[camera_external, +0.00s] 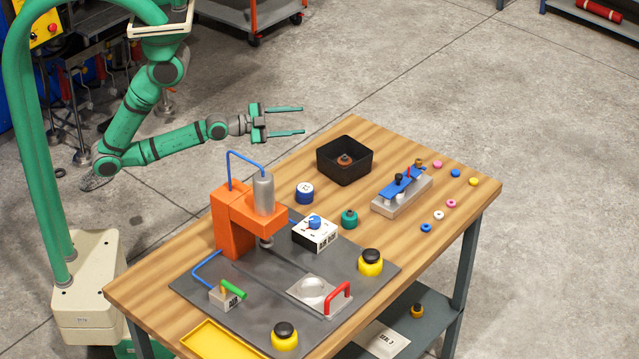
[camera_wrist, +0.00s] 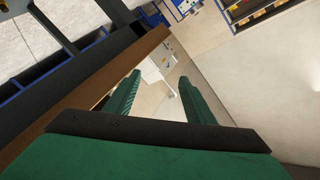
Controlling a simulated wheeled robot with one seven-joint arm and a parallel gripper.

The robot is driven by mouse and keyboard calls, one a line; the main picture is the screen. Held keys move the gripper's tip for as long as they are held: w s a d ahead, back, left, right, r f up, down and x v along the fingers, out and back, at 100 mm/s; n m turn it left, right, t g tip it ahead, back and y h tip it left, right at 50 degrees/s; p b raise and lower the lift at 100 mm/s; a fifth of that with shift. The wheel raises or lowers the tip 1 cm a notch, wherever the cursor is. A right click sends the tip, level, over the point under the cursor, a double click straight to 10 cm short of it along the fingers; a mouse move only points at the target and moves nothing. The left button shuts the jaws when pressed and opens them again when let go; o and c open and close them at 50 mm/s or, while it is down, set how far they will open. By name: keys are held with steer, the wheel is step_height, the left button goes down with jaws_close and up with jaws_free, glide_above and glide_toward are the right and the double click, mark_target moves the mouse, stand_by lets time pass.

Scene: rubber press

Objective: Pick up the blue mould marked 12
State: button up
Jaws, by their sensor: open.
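A short round blue mould (camera_external: 304,193) with a pale top stands on the wooden table, left of the black bin. Its marking is too small to read. A teal mould (camera_external: 349,218) stands to its right and nearer the front. An orange-brown mould (camera_external: 344,160) sits inside the black bin (camera_external: 325,168). My gripper (camera_external: 302,120) is open and empty, its fingers pointing right, above and beyond the table's back-left edge and apart from the blue mould. In the wrist view my two green fingers (camera_wrist: 158,82) are spread, with no mould between them.
A fixture with a blue bar (camera_external: 400,190) and several small coloured rings lie at right.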

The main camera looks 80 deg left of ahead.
steer(key=w+a+r+m, duration=0.2)
steer(key=w+r, duration=0.3)
steer(key=w, duration=0.2)
steer(key=w+d+r+m+h, duration=0.1)
steer(key=w+d+r+h, duration=0.35)
steer(key=d, duration=0.35)
steer(key=g+h, duration=1)
steer(key=g, duration=0.1)
glide_toward(310, 195)
steer(key=shift+w+d+m+y, duration=0.15)
steer(key=shift+d+m+y, duration=0.15)
steer(key=shift+d, duration=0.2)
steer(key=x, duration=0.4)
steer(key=shift+w+d, duration=0.1)
steer(key=shift+d, duration=0.1)
steer(key=shift+t, duration=0.3)
steer(key=shift+f+x, duration=0.15)
steer(key=shift+x, duration=1.4)
steer(key=shift+f+x, duration=0.1)
steer(key=shift+x, duration=1.45)
steer(key=c, duration=1)
steer(key=shift+a, duration=0.1)
steer(key=shift+r, duration=0.15)
